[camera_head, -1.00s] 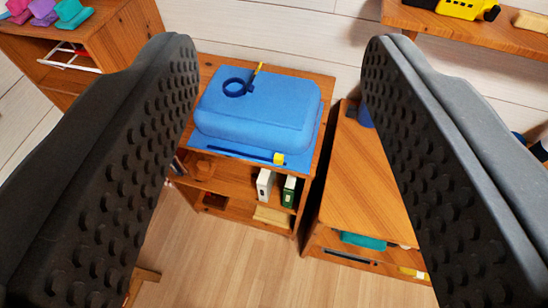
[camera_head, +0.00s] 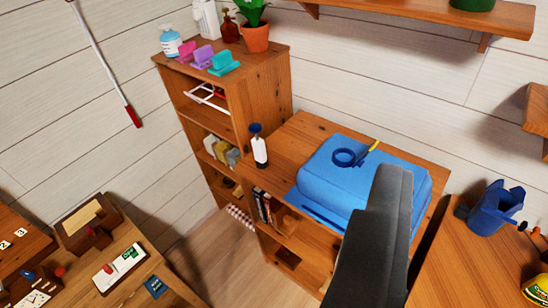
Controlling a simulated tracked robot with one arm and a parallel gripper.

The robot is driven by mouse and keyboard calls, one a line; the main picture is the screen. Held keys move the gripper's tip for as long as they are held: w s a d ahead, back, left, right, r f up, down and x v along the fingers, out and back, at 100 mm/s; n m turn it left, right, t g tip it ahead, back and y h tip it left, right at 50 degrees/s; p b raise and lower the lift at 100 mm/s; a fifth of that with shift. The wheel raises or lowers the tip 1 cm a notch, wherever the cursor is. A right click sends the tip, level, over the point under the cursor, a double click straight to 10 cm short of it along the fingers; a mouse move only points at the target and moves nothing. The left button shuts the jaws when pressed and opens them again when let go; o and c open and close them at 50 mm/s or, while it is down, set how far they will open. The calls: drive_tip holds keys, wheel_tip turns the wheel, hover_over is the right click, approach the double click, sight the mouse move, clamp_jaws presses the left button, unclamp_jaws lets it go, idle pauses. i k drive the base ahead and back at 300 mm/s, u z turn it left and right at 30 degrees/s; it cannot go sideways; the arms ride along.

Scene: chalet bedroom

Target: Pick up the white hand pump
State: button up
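A slim white cylinder with a dark top and dark base, which looks like the white hand pump (camera_head: 260,151), stands upright at the left end of the wooden cabinet top (camera_head: 300,130), close to the taller shelf unit. My gripper (camera_head: 390,190) shows as one dark grey finger shape at the lower right, in front of the blue case (camera_head: 330,190). It is to the right of the pump and apart from it. A second finger cannot be made out clearly, so the opening between the fingers is hidden.
The blue case carries a dark blue ring (camera_head: 348,158). The taller shelf unit (camera_head: 245,85) behind the pump holds coloured blocks, bottles and a potted plant (camera_head: 256,35). A desk (camera_head: 150,275) with small items is lower left. Bare floor (camera_head: 205,255) lies between.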

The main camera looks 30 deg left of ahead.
sight(259, 146)
drive_tip(key=z, duration=1.65)
drive_tip(key=k, duration=1.05)
drive_tip(key=u, duration=1.35)
drive_tip(key=i, duration=1.65)
drive_tip(key=z, duration=0.05)
